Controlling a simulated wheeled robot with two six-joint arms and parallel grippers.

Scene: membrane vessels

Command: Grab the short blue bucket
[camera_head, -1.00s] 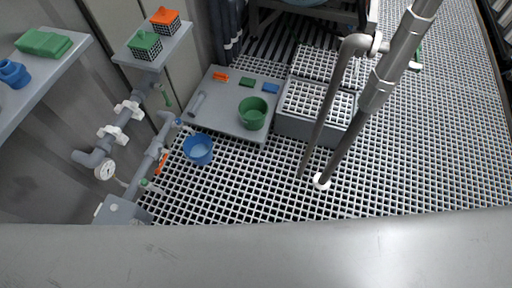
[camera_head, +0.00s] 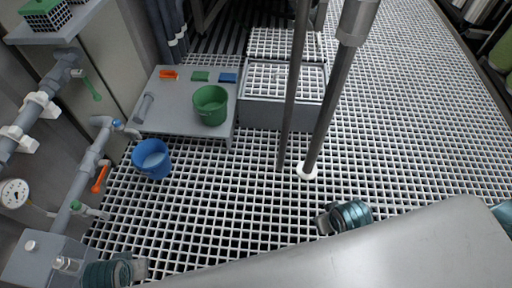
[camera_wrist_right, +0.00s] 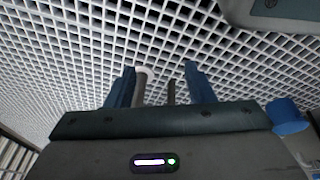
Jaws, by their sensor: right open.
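The short blue bucket (camera_head: 152,158) stands upright on the white floor grating in the head view, just in front of the low grey platform's left part. Its open top faces up and nothing touches it from my side. My right gripper (camera_wrist_right: 160,74) shows in the right wrist view with its two blue fingers apart, no object held between them. My left gripper's fingers do not show.
A green bucket (camera_head: 210,104) stands on the low grey platform (camera_head: 180,122). Pipes with an orange-handled valve (camera_head: 101,177) and a gauge (camera_head: 15,193) line the left wall. Two upright poles, one a thick grey pole (camera_head: 331,108), rise right of centre. Grating between the bucket and poles is clear.

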